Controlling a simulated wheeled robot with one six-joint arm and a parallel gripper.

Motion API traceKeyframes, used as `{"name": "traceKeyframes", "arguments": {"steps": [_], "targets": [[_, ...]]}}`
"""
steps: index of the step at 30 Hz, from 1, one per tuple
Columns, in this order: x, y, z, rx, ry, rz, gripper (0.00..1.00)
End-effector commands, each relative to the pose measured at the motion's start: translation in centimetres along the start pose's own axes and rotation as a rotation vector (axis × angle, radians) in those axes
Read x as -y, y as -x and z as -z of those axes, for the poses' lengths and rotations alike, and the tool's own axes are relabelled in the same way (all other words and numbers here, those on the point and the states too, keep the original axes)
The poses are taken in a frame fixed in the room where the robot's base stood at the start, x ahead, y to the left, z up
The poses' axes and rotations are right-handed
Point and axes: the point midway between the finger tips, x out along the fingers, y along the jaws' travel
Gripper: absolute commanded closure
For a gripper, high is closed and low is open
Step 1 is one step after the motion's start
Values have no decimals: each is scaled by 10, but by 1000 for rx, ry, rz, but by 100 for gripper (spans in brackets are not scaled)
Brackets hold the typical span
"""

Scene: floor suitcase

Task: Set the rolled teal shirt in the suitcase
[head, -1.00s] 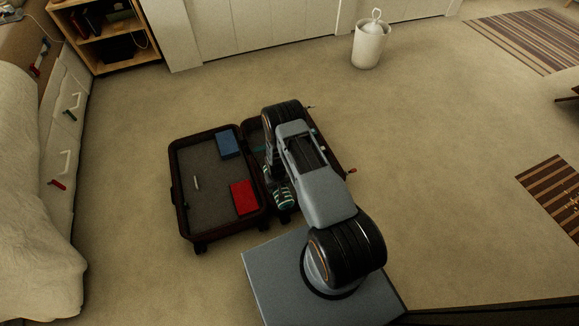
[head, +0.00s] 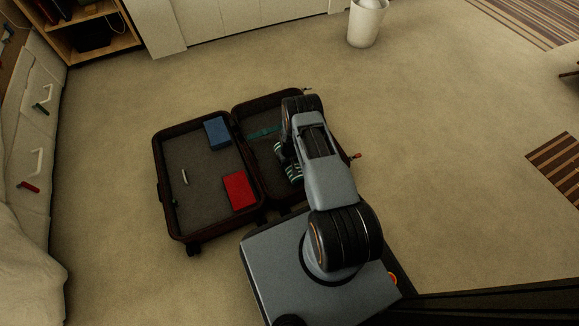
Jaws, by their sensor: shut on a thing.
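The open suitcase (head: 159,178) lies on the floor with two halves side by side. The rolled teal shirt (head: 291,166), striped with white, is over the right half, beside my arm. My gripper (head: 285,151) is at the roll and shut on it; my arm hides most of the fingers. I cannot tell whether the roll touches the suitcase floor.
The left half holds a blue block (head: 217,132), a red block (head: 239,190) and a small pale stick (head: 185,177). A flat teal strip (head: 262,132) lies in the right half. A white bin (head: 365,24) stands at the back.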

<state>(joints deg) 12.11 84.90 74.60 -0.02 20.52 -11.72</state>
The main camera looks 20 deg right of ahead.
Motion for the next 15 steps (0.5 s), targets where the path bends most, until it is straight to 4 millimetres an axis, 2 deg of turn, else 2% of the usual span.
{"name": "traceKeyframes", "arguments": {"steps": [5, 12, 15], "targets": [[0, -7, 2, -2, 6, 0, 55], [-4, -39, 3, -1, 4, 0, 55], [-4, -43, 4, -2, 6, 0, 55]]}}
